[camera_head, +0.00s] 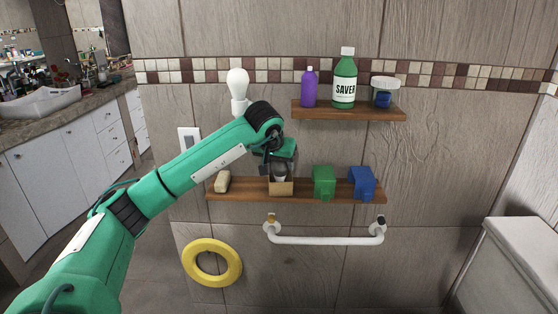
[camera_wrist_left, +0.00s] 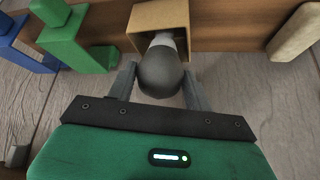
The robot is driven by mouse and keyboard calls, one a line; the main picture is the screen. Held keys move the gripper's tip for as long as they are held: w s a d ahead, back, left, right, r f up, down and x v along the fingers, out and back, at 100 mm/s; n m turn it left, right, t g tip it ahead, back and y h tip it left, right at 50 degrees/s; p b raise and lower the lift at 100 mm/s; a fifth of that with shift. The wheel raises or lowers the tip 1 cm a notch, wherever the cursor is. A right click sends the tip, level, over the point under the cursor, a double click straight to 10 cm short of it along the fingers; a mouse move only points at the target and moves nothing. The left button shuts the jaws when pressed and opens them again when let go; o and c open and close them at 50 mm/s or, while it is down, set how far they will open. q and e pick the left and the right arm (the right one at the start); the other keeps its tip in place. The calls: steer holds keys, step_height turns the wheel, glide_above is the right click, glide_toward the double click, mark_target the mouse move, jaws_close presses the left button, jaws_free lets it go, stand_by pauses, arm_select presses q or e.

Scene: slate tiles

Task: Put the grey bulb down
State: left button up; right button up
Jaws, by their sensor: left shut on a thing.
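The grey bulb (camera_wrist_left: 160,72) is between the two fingers of my left gripper (camera_wrist_left: 160,88) in the left wrist view. Its pale base end points into the opening of a small cardboard box (camera_wrist_left: 150,15). In the head view, my left gripper (camera_head: 279,172) is at the lower wooden shelf, shut on the grey bulb (camera_head: 280,173) right at the box (camera_head: 281,188). The box sits on that shelf. I cannot tell whether the bulb touches the box. My right gripper is not in view.
On the lower shelf (camera_head: 240,196) are a beige block (camera_head: 222,181), a green object (camera_head: 324,182) and a blue object (camera_head: 362,182). Bottles and a jar stand on the upper shelf (camera_head: 350,112). A white rail (camera_head: 325,240) is below. A white bulb (camera_head: 237,83) is on the wall.

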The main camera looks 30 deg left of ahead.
arm_select(q)
steer(key=shift+f, duration=0.1)
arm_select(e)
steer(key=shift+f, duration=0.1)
arm_select(q)
steer(key=o, duration=0.8)
steer(key=shift+o, duration=0.2)
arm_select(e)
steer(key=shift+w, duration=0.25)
arm_select(q)
steer(key=shift+s+r, duration=0.1)
steer(key=shift+r, duration=0.25)
steer(key=b+v, duration=0.1)
steer(key=v, duration=1)
steer(key=shift+r, duration=0.2)
steer(key=shift+s, duration=0.15)
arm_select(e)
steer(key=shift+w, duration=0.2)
